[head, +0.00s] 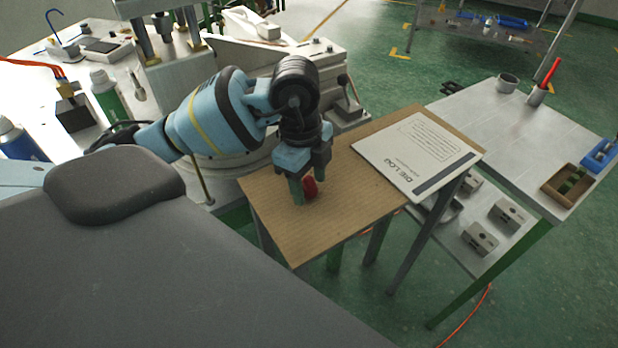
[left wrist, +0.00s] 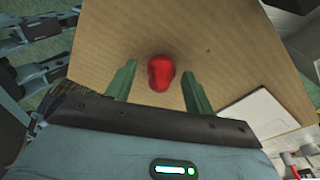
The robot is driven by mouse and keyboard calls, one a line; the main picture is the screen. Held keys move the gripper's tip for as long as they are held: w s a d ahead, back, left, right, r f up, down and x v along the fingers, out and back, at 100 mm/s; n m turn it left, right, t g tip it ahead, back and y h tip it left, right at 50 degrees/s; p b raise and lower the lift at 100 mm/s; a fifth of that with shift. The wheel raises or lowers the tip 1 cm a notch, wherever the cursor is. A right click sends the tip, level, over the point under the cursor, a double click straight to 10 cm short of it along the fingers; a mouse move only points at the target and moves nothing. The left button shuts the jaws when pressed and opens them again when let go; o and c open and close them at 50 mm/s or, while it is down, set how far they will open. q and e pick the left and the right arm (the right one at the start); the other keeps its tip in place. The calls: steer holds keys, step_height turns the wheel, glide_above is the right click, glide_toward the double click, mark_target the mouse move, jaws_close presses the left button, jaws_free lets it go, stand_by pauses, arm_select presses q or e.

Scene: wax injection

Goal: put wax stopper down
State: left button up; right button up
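The red wax stopper (head: 310,188) is at the brown cardboard-topped table (head: 268,213) in the head view, and appears to rest on it. My left gripper (head: 308,188) points down over the table right at the stopper. In the left wrist view the stopper (left wrist: 160,73) sits between the two green fingers of my left gripper (left wrist: 158,85), with a visible gap on each side. The fingers are open and do not seem to touch it.
A white printed booklet (head: 417,155) lies on the table's right part. A grey side table (head: 520,125) with a wooden tray (head: 570,185) and metal cups (head: 508,82) stands to the right. The white machine (head: 265,60) stands behind my left arm. Bare cardboard surrounds the stopper.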

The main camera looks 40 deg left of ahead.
arm_select(q)
step_height(320, 180, up, 12)
steer(key=a+p, duration=0.1)
steer(key=shift+a+p, duration=0.25)
steer(key=shift+p, duration=0.15)
arm_select(e)
steer(key=shift+w+d+r+t, duration=0.15)
steer(key=shift+w+r, duration=0.25)
steer(key=shift+r, duration=0.2)
steer(key=shift+w+r+t, duration=0.15)
steer(key=shift+w+r, duration=0.25)
steer(key=shift+r, duration=0.2)
arm_select(q)
steer(key=shift+r, duration=0.1)
stand_by(0.3)
